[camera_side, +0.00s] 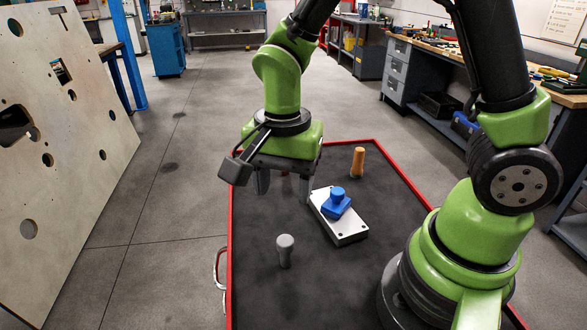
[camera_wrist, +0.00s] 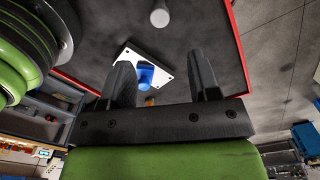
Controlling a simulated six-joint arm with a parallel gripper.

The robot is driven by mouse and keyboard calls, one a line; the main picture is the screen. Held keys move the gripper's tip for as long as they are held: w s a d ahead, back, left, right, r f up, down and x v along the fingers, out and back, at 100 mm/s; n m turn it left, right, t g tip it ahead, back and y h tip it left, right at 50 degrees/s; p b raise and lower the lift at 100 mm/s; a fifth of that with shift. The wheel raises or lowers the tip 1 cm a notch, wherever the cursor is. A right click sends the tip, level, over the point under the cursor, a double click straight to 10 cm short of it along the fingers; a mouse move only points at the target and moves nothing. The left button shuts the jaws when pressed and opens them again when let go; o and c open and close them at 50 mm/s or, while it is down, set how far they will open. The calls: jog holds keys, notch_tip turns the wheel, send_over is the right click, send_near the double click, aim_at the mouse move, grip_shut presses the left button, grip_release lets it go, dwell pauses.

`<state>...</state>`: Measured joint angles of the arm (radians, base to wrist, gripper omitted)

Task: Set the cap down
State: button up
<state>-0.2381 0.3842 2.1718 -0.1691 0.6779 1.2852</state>
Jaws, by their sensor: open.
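A blue piece with a round knob on top, which looks like the cap (camera_side: 336,203), sits on a white plate (camera_side: 348,230) with holes near its corners. Whether the cap lies flat or seated on the plate I cannot tell. My gripper (camera_side: 284,188) is open and empty, above the mat to the left of the plate and apart from the cap. In the wrist view, the cap (camera_wrist: 146,76) shows beyond the gap between my fingers (camera_wrist: 160,62), partly beside the left finger. The plate (camera_wrist: 127,55) is partly hidden by that finger.
A grey peg (camera_side: 285,251) stands in front of the plate and an orange peg (camera_side: 357,162) behind it. The dark table top (camera_side: 262,290) has a red rim. Its front left area is clear. A pale panel with holes (camera_side: 75,140) leans at the left.

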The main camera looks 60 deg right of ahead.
jog(key=s+d+r+n+t+y, duration=0.2)
jog(key=s+r+n+t, duration=0.5)
jog(key=r, duration=0.8)
jog(key=s+d+n, duration=0.1)
jog(key=s+n, duration=0.2)
jog(key=shift+d+r, duration=0.15)
